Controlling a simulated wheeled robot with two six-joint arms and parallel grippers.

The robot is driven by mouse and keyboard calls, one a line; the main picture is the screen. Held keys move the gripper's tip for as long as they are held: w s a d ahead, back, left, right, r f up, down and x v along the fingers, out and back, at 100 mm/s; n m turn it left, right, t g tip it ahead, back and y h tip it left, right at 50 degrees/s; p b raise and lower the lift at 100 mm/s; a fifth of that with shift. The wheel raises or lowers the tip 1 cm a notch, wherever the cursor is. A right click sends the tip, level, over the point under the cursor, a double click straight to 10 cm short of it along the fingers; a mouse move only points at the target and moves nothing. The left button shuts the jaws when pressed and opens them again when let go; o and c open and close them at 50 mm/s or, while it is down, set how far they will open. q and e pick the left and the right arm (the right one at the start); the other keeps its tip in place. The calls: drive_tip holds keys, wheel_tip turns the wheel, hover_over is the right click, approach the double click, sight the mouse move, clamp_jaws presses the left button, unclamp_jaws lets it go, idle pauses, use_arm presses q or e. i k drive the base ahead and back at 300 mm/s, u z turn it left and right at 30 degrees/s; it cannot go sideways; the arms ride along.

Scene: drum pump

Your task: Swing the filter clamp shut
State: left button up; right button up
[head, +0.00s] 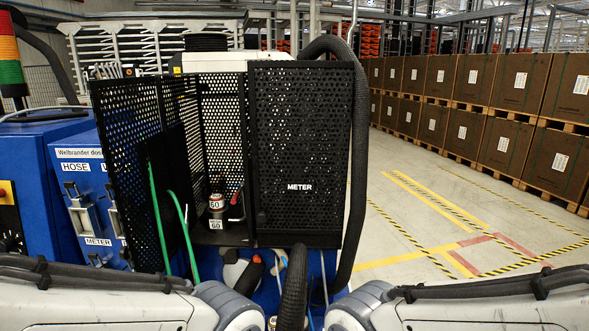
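Inside the black mesh cage stands a small silver canister (217,203) with "60" labels, which looks like the filter. A dark lever with some red (237,208) sits at its right side; it may be the clamp, but it is too small to tell whether it is open or shut. Parts of my two arms show along the bottom edge, left and right. Neither gripper is in view, so I cannot see what they hold or how far they are from the filter.
An open mesh door (130,170) stands left of the filter; a mesh panel marked METER (300,150) stands right. A thick black hose (360,150) runs down the cage's right side. Green hoses (158,215) hang at left. A blue cabinet (88,190) stands further left. The floor at right is clear.

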sight(237, 196)
drive_tip(key=k, duration=0.5)
drive_tip(key=z, duration=0.8)
drive_tip(key=i, duration=0.8)
drive_tip(key=u, duration=1.35)
